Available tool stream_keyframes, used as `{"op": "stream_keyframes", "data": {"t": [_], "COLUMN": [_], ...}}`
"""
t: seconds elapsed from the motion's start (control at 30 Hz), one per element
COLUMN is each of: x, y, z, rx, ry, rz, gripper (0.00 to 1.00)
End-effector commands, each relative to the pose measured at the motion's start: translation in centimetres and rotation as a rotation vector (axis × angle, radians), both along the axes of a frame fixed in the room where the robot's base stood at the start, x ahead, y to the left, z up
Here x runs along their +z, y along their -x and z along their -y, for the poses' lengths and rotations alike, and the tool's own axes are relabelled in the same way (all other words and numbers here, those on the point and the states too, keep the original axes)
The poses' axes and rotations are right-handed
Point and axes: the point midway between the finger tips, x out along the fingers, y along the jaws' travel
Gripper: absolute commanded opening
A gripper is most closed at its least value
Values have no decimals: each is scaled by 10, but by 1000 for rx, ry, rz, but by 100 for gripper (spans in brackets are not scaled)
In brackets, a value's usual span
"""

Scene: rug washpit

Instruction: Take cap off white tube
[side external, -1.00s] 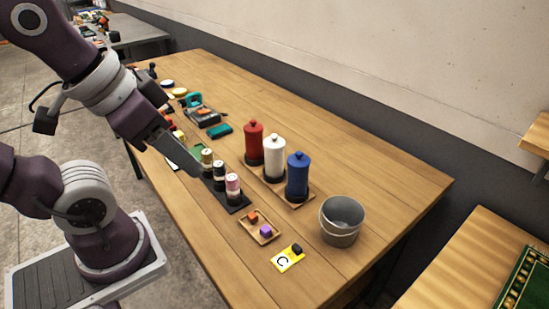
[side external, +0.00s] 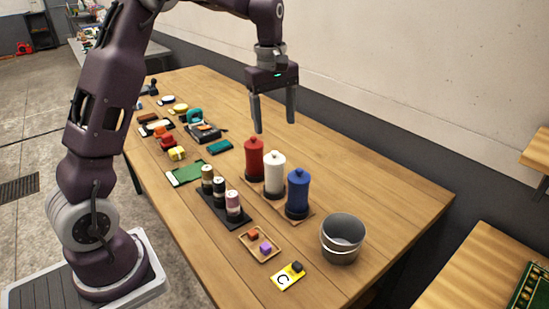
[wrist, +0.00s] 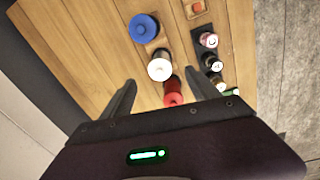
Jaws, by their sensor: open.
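The white tube (side external: 274,172) stands upright between a red tube (side external: 254,157) and a blue tube (side external: 298,193) on a wooden board (side external: 303,214). Its domed white cap (side external: 275,156) with a small knob is on top. My gripper (side external: 273,128) is open and empty, pointing down, above the tubes and nearest the red one in the side view. In the wrist view the white tube (wrist: 160,66) lies beyond the open fingers (wrist: 165,90), and the red tube (wrist: 173,92) shows between them. The blue tube (wrist: 144,28) is farther off.
A black tray with several thread spools (side external: 219,192) stands left of the tubes. A small tray with blocks (side external: 259,245), a yellow card (side external: 288,276) and a metal bucket (side external: 342,238) are in front. Tools and other items crowd the far left. The table's right back is clear.

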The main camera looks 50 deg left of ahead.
Motion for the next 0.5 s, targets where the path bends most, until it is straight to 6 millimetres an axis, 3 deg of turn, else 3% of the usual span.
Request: {"op": "stream_keyframes", "data": {"t": [0.03, 0.17, 0.5], "x": [-16, -38, -92], "y": [-10, -22, -17], "z": [-11, -23, -23], "rx": [63, 158, 166], "ry": [0, 0, 1], "rz": [-27, -58, -63], "gripper": [70, 70, 70]}}
